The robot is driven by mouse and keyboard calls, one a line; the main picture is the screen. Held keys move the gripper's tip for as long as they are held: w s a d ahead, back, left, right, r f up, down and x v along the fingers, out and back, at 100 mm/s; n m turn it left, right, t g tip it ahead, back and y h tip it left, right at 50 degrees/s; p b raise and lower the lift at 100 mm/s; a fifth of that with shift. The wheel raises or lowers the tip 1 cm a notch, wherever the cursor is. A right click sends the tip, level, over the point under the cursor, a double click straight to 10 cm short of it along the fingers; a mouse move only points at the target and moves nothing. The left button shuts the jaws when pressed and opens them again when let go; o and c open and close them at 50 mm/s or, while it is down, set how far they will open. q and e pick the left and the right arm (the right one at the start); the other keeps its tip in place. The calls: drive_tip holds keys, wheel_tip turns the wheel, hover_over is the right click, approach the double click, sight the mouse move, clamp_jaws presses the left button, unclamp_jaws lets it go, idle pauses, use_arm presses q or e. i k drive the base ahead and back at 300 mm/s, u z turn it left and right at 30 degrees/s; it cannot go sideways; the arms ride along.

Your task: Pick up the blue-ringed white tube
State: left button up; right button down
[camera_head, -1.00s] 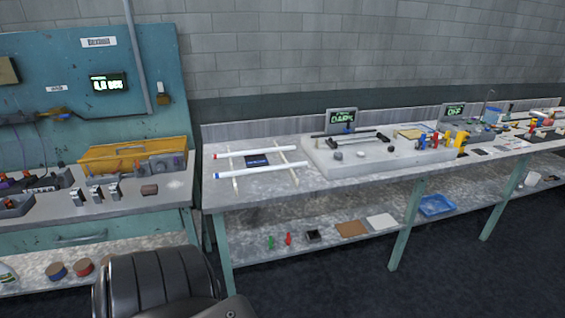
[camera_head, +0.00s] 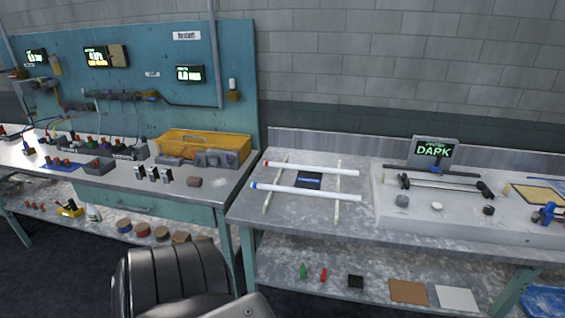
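The blue-ringed white tube (camera_head: 305,192) lies across two thin pale rails (camera_head: 337,205) on the grey bench, its blue end at the left. A second white tube with a red end (camera_head: 311,169) lies behind it, roughly parallel. A dark blue card (camera_head: 308,180) lies between the two tubes on the bench top. Neither gripper shows in the head view. A black and grey rounded part of my own body is at the bottom, well in front of the bench and apart from the tubes.
A pale slab with a "DARK" display (camera_head: 434,151) stands right of the tubes. A teal workbench at left holds a yellow tray (camera_head: 203,146) and several small devices. The lower shelf holds a brown square (camera_head: 408,291) and small items. Dark floor is open at lower left.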

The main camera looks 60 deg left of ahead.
sight(254, 185)
drive_tip(key=u, duration=0.85)
drive_tip(key=i, duration=0.85)
drive_tip(key=u, duration=0.85)
